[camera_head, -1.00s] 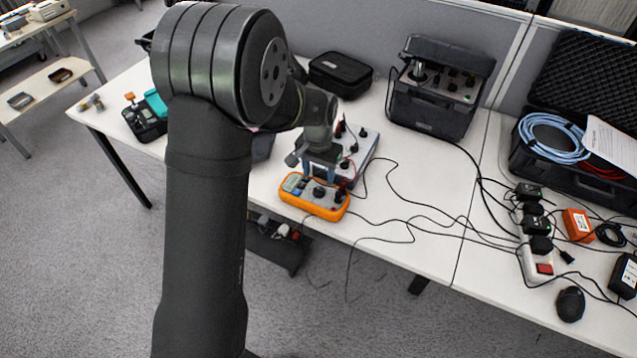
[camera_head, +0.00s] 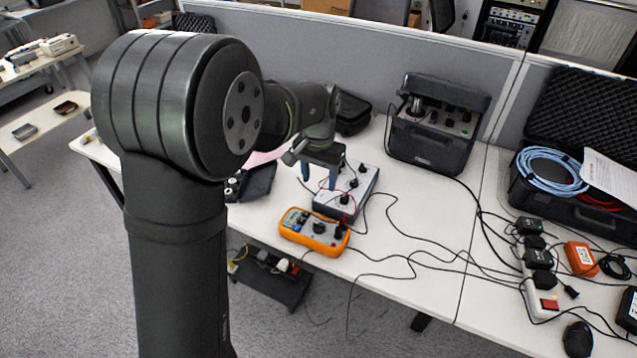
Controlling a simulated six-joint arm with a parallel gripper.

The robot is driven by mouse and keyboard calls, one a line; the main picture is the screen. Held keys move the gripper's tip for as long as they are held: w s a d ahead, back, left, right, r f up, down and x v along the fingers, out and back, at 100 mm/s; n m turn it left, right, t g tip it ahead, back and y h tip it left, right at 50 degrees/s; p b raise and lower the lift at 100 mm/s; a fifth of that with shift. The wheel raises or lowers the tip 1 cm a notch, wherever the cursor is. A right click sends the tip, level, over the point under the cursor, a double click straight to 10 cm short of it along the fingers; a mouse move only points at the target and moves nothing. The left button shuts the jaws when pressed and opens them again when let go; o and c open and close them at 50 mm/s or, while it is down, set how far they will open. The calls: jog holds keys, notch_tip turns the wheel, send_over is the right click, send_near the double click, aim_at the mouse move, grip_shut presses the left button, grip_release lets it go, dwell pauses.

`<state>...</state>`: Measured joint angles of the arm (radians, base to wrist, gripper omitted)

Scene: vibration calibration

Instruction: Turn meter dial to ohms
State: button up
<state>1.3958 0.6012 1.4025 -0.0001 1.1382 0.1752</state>
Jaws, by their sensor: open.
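The orange multimeter (camera_head: 314,244) lies on the white table near its front edge. Its screen is at the left end, and its round black dial (camera_head: 320,227) is in the middle. I cannot read the dial's setting. My gripper (camera_head: 318,183) points down with its two blue-grey fingers apart and nothing between them.
The grey box with black knobs (camera_head: 362,186) sits just behind the meter, with red and black leads around it. Black cables cross the table (camera_head: 408,262) to the right. A black cased instrument (camera_head: 428,150) stands at the back. A power strip (camera_head: 541,295) lies at right.

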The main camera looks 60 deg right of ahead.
aim_at(320, 224)
notch_tip(320, 224, down, 17)
jog(key=shift+d+f, duration=0.15)
jog(key=shift+f, duration=0.05)
dwell(0.4)
jog(key=c, duration=1)
jog(key=shift+m, duration=0.4)
jog(key=m, duration=0.3)
jog(key=shift+m, duration=1.9)
